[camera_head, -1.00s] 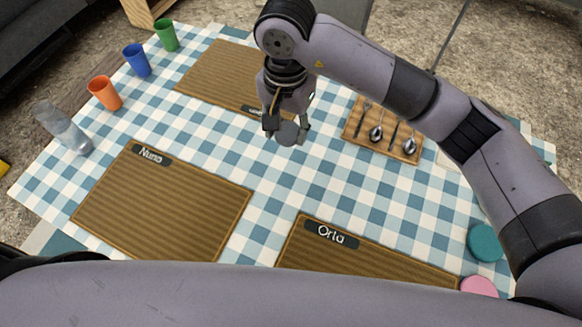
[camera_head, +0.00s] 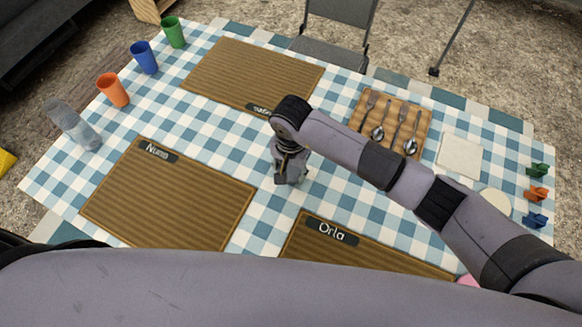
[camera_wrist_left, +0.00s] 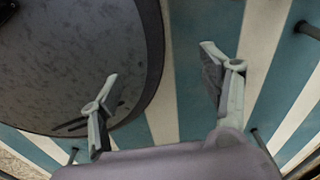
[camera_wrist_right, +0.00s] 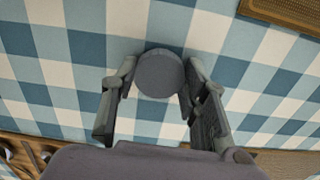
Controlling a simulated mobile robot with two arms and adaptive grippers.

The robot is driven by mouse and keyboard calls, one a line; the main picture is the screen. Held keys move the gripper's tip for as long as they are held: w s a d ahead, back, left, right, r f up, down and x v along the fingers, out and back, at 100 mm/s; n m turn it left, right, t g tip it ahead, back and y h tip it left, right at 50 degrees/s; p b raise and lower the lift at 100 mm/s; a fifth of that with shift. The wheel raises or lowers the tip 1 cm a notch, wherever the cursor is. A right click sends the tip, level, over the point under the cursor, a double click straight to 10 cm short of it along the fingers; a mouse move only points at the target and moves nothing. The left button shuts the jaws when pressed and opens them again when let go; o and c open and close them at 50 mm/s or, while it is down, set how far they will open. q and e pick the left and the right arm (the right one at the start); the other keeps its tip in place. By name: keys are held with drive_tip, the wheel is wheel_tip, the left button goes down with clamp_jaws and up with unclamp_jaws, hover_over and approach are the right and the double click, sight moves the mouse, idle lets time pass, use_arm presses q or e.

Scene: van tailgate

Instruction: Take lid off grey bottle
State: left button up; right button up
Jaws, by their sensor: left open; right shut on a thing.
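A grey, see-through bottle (camera_head: 72,124) stands at the table's left edge in the head view; I cannot tell whether its top is covered. My right gripper (camera_head: 287,181) is over the middle of the table, well right of the bottle. In the right wrist view its fingers (camera_wrist_right: 155,90) are shut on a round grey lid-like thing (camera_wrist_right: 160,72), held over the checked cloth. The head view hides this piece behind the gripper. My left gripper (camera_wrist_left: 165,95) is open and empty in the left wrist view, and out of the head view.
Orange (camera_head: 113,91), blue (camera_head: 145,57) and green (camera_head: 173,32) cups stand behind the bottle. Wooden mats, including Nuno (camera_head: 165,205) and Orla (camera_head: 350,250), lie around the table. A cutlery board (camera_head: 425,135) is at the back right. Bare checked cloth (camera_head: 225,120) lies between the mats.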

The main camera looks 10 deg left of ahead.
drive_tip(key=shift+f, duration=0.2)
drive_tip(key=o, duration=0.8)
drive_tip(key=shift+f, duration=0.1)
drive_tip(key=o, duration=0.5)
